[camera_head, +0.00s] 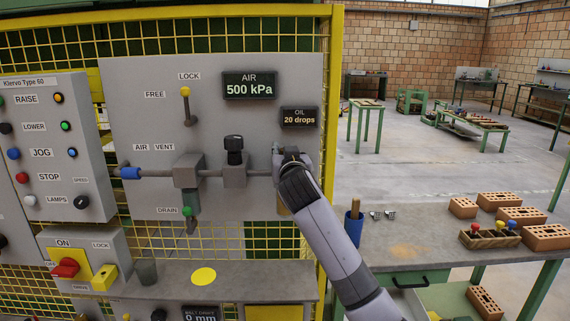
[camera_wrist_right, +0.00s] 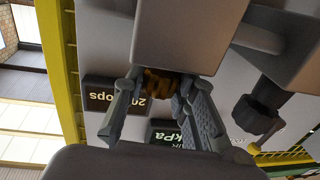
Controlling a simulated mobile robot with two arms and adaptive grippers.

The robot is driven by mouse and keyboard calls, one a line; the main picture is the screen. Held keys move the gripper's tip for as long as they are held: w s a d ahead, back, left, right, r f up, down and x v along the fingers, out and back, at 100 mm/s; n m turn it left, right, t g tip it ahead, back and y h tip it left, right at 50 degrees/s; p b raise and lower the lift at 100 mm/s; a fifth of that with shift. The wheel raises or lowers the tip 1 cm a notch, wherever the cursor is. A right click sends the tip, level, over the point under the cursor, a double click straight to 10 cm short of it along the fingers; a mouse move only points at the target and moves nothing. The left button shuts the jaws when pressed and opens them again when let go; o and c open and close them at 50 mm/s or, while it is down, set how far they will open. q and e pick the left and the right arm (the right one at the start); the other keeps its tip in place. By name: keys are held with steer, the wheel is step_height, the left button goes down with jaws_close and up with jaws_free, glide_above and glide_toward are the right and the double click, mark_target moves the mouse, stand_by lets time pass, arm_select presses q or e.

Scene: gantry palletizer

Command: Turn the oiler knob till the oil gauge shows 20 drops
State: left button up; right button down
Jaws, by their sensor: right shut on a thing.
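The oil gauge (camera_head: 299,118) is a dark display on the grey panel and reads 20 drops. It also shows upside down in the right wrist view (camera_wrist_right: 112,97). The oiler knob (camera_wrist_right: 160,84) is brass-coloured and sits at the oiler's grey body (camera_wrist_right: 190,35). My right gripper (camera_head: 290,157) is at the right end of the air pipe, just below the oil gauge. Its fingers are shut on the knob from both sides and hide it in the head view. Part of the oiler's amber bowl (camera_head: 283,205) shows below the gripper. My left gripper is not in view.
The air gauge (camera_head: 249,86) reads 500 kPa. Left of the oiler are a black regulator knob (camera_head: 233,145), a green drain (camera_head: 188,212) and a blue valve sleeve (camera_head: 130,173). A yellow post (camera_head: 329,130) stands close right. A bench (camera_head: 420,235) holds bricks and a blue cup (camera_head: 353,229).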

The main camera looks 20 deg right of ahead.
steer(key=m+h+b, duration=0.1)
steer(key=m+g+h+b, duration=0.1)
steer(key=h, duration=0.1)
steer(key=shift+a+f+h, duration=0.1)
steer(key=shift+f+h, duration=0.1)
steer(key=shift+h, duration=0.1)
steer(key=shift+r+m+g+h+b, duration=0.1)
steer(key=shift+m+g+h+b, duration=0.2)
steer(key=shift+m+h+b, duration=0.25)
steer(key=shift+r, duration=0.1)
steer(key=c, duration=1.3)
jaws_free()
steer(key=v, duration=1.2)
